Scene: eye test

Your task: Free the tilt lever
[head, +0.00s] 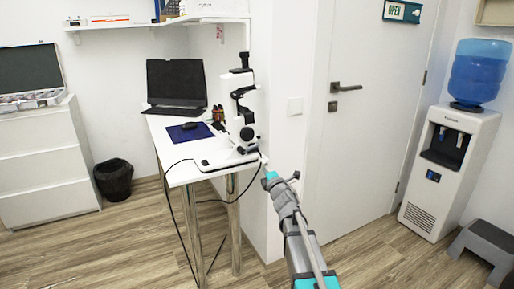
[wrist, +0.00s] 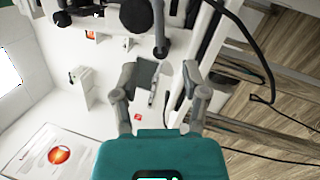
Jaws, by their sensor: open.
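A white and black eye-test instrument (head: 243,108) stands upright at the right end of the white table (head: 180,140). In the wrist view, a dark rod with a round end (wrist: 161,48), possibly the tilt lever, hangs from the top beside a black round knob (wrist: 136,14). I cannot tell for sure that it is the lever. My gripper (wrist: 158,84) is open, its two grey fingers apart, with the rod's end just beyond and between the tips. No contact shows. In the head view my gripper (head: 264,161) is low beside the instrument's base, its fingers hard to make out.
A white wall edge stands close by my arm. Wooden floor is open in front. A water cooler (head: 450,150) stands far right.

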